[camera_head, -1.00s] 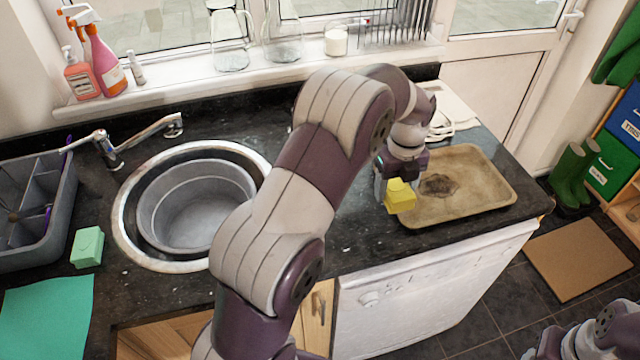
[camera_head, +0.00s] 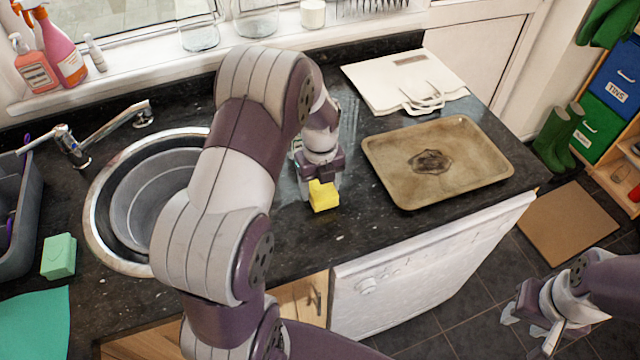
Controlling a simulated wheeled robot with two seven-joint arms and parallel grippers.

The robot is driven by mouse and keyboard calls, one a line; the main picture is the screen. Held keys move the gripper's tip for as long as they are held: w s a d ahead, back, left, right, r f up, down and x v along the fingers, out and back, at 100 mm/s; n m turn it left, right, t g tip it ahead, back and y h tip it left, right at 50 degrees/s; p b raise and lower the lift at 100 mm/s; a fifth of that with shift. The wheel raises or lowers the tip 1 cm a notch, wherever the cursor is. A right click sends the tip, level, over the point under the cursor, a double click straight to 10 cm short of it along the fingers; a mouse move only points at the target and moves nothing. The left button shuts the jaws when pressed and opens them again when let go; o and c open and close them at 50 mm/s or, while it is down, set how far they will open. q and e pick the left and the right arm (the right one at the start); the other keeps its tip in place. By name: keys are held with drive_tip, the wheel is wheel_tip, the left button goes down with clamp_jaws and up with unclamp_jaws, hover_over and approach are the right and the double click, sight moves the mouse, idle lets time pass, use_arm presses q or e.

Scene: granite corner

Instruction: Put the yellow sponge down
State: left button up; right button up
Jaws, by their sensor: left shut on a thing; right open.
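The yellow sponge (camera_head: 323,196) is in my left gripper (camera_head: 319,186), whose jaws are shut on it. It is over the black granite worktop (camera_head: 300,238), between the sink and the baking tray. The sponge looks low, at or close to the worktop; I cannot tell whether it touches. My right gripper (camera_head: 530,325) is open and empty at the lower right, over the floor in front of the white appliance.
A stained baking tray (camera_head: 385,182) lies right of the sponge, with a cream bag (camera_head: 385,85) behind it. The round sink with a grey bowl (camera_head: 130,205) is to the left, partly hidden by my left arm. A green sponge (camera_head: 59,257) lies further left.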

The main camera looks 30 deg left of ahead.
use_arm(q)
drive_tip(key=shift+f, duration=0.4)
drive_tip(key=shift+f, duration=0.1)
drive_tip(key=o, duration=1.1)
wheel_tip(320, 180, up, 12)
drive_tip(key=s+d+f+n, duration=0.1)
drive_tip(key=s+n, duration=0.3)
drive_tip(key=n, duration=0.4)
drive_tip(key=s+d+f+n+t, duration=0.1)
drive_tip(key=s+d+n, duration=0.3)
drive_tip(key=n, duration=0.5)
drive_tip(key=s+d+f+n, duration=0.1)
drive_tip(key=s+d+n, duration=0.2)
drive_tip(key=n, duration=0.6)
drive_tip(key=shift+s+d+f, duration=0.1)
drive_tip(key=shift+s+f, duration=0.05)
drive_tip(key=shift+s, duration=0.5)
drive_tip(key=shift+s+f, duration=0.1)
drive_tip(key=shift+s, duration=0.55)
